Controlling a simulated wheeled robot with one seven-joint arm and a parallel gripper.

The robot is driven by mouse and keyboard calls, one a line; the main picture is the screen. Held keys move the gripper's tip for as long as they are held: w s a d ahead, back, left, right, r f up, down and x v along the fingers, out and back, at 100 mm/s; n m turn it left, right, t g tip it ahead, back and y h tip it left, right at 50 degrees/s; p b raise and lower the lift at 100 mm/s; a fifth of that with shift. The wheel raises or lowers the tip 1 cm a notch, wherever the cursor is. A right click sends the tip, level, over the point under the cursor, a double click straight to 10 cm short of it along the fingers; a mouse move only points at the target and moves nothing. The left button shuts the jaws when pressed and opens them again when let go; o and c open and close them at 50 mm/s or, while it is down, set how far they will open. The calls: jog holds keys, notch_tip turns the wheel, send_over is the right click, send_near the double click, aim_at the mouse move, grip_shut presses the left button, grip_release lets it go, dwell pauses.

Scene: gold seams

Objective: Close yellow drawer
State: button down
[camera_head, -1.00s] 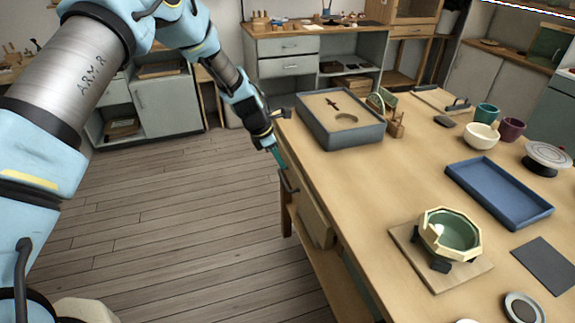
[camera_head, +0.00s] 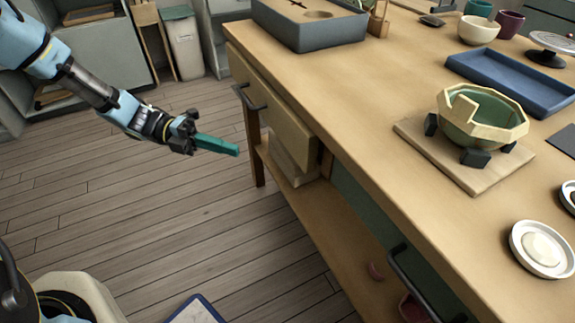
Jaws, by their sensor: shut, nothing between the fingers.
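A pale yellow-tan drawer front (camera_head: 280,122) with a dark bar handle (camera_head: 250,98) is on the long side of the wooden workbench, below its top. Its right end seems to stand out a little from the bench; how far it is open is hard to tell. My gripper (camera_head: 238,151) has teal fingers that are shut and empty. It is in the air over the floor, left of the drawer front and a little lower in the picture than the handle, apart from both. The inside of the drawer is hidden.
A green drawer front (camera_head: 362,222) with a dark handle (camera_head: 412,285) is nearer on the same side. The workbench top (camera_head: 350,110) bears a grey box (camera_head: 310,32), a blue tray (camera_head: 515,82) and a green bowl (camera_head: 480,120).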

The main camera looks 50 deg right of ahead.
aim_at(294, 141)
jog(key=shift+g, duration=0.4)
jog(key=shift+w+d+x, duration=0.2)
jog(key=shift+d+x, duration=0.25)
jog(key=shift+x, duration=1.6)
jog(key=shift+w+d+x, duration=0.15)
jog(key=shift+d+x, duration=0.3)
jog(key=shift+x, duration=1.65)
jog(key=shift+w+d+x, duration=0.2)
jog(key=shift+d+x, duration=0.25)
jog(key=shift+x, duration=1.6)
jog(key=shift+d+r+h+p, duration=0.1)
jog(key=shift+r+h+p, duration=0.15)
jog(key=shift+h+p, duration=0.05)
jog(key=shift+s+d+p, duration=0.15)
jog(key=shift+s+d, duration=0.1)
jog(key=shift+d, duration=0.45)
jog(key=shift+s+d+p, duration=0.1)
jog(key=shift+s+d, duration=0.2)
jog(key=shift+d, duration=0.35)
jog(key=shift+s+d+p, duration=0.15)
jog(key=shift+s+d, duration=0.1)
jog(key=shift+d, duration=0.45)
jog(key=shift+r, duration=0.1)
